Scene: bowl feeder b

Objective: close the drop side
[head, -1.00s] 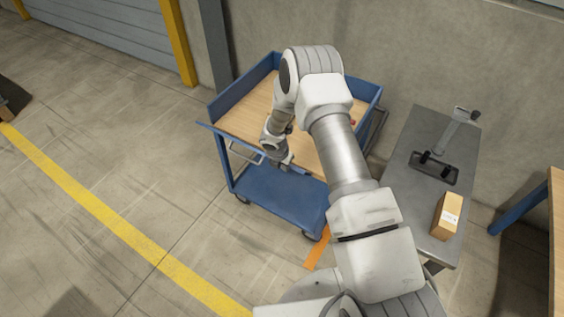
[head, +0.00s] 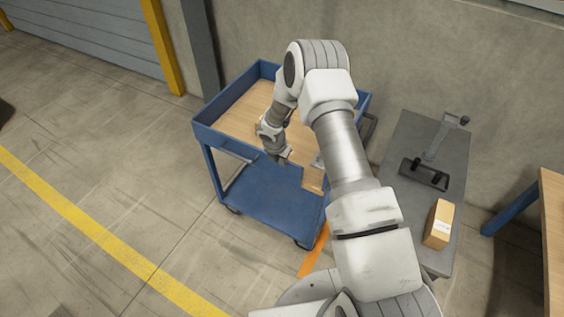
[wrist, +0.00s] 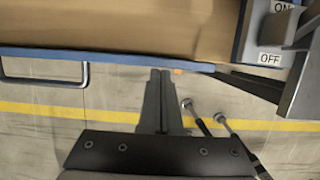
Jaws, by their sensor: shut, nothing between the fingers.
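The blue cart (head: 265,195) has a wood-topped upper deck (head: 238,112) with blue walls. Its drop side (head: 222,142) on the near side looks raised, about level with the neighbouring wall; I cannot tell whether it is latched. In the wrist view the drop side (wrist: 110,57) shows as a blue edge across the picture. My gripper (head: 284,160) is at the outer side of this edge. In the wrist view its fingers (wrist: 160,75) are shut with nothing between them, tips at or very near the edge. Contact is not clear.
A grey box with ON and OFF labels (wrist: 270,40) is at the wrist view's upper right. A bar handle (wrist: 45,80) hangs at the left. A grey table (head: 415,180) with a carton (head: 439,222) stands right of the cart. The floor left of the cart is clear.

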